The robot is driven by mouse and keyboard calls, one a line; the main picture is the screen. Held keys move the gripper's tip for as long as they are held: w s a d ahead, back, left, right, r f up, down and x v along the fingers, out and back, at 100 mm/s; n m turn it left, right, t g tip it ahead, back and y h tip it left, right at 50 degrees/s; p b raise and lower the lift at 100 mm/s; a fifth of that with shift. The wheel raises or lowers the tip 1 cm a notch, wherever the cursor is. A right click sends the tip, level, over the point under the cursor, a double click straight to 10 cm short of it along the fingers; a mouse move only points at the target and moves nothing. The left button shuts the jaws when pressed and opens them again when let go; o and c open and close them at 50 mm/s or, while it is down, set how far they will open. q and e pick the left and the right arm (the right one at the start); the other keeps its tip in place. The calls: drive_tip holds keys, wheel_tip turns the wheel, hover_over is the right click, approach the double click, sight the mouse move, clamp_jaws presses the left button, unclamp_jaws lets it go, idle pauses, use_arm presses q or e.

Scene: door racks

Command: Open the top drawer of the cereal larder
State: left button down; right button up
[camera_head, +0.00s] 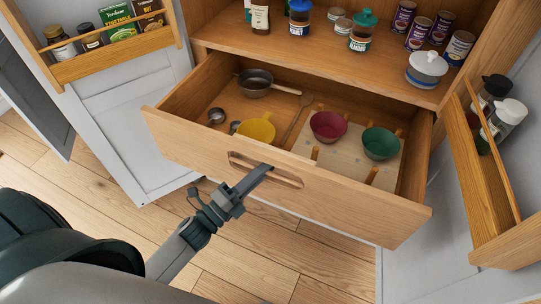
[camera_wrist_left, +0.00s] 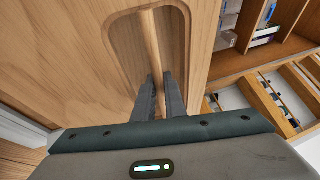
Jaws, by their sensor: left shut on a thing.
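The wooden drawer (camera_head: 350,203) below the larder shelf (camera_head: 310,50) is pulled well out, with its inside in plain view. A long rounded recess (camera_head: 288,179) in its front serves as the handle. In the left wrist view the fingers (camera_wrist_left: 160,85) enter the recess (camera_wrist_left: 122,38) close together. The exact contact is partly hidden by the fingers. My right gripper is not in view.
The drawer holds a pan (camera_head: 256,80), a yellow bowl (camera_head: 258,129), a red bowl (camera_head: 327,126) and a green bowl (camera_head: 381,143). Open doors with racks stand at left (camera_head: 115,62) and right (camera_head: 485,185). Jars and cans stand on the shelf. Floor (camera_head: 300,270) before the drawer is clear.

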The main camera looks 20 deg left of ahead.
use_arm(q)
drive_tip(key=s, duration=0.8)
drive_tip(key=shift+a, duration=0.15)
drive_tip(key=shift+s, duration=0.1)
drive_tip(key=c, duration=2.1)
unclamp_jaws()
